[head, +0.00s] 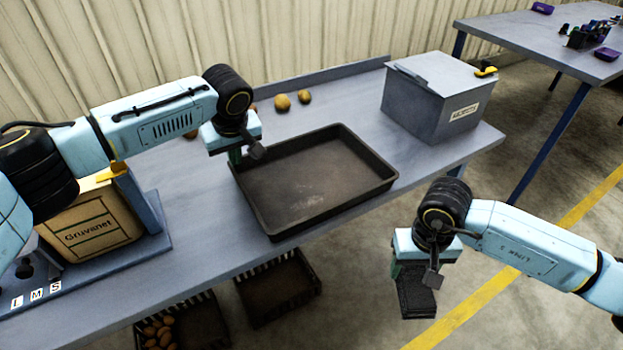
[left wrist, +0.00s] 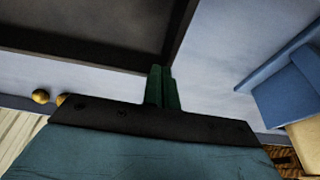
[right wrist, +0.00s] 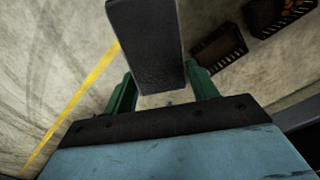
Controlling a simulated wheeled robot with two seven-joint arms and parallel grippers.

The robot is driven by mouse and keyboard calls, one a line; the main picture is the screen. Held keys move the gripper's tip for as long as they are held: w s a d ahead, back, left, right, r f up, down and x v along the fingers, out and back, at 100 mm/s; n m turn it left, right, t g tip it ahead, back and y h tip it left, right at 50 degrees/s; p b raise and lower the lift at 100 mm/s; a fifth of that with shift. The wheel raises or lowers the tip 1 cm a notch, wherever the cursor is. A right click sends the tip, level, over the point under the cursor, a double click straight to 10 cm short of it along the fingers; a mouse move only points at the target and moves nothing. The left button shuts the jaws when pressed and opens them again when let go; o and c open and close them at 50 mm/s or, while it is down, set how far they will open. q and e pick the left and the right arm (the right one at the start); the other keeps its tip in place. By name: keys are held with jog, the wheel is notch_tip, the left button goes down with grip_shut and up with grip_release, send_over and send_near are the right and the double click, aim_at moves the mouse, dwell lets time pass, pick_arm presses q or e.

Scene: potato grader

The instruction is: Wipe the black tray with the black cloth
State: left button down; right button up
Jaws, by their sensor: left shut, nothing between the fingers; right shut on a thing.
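The black tray (head: 380,183) lies on the grey bench, with pale dusty smudges on its floor. It also shows in the left wrist view (left wrist: 90,50). My left gripper (head: 236,156) is at the tray's left back edge, and its green fingers are shut and empty in the left wrist view (left wrist: 161,88). My right gripper (head: 412,272) is in front of the bench, over the floor, shut on the black cloth (head: 416,300). The cloth hangs below the fingers as a dark folded block. It shows between the green fingers in the right wrist view (right wrist: 148,45).
A grey lidded box (head: 430,105) stands at the bench's right end. Several potatoes (head: 282,102) lie behind the tray. Black crates (head: 280,290) sit below the bench, one holding potatoes. Bench space right of the tray is clear.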

pick_arm(q)
jog(key=shift+f, duration=0.45)
pick_arm(e)
jog(key=shift+f, duration=0.1)
pick_arm(q)
jog(key=shift+r, duration=0.1)
pick_arm(e)
notch_tip(320, 180, up, 7)
jog(key=p, duration=0.7)
pick_arm(q)
notch_tip(320, 180, up, 6)
jog(key=shift+f, duration=0.1)
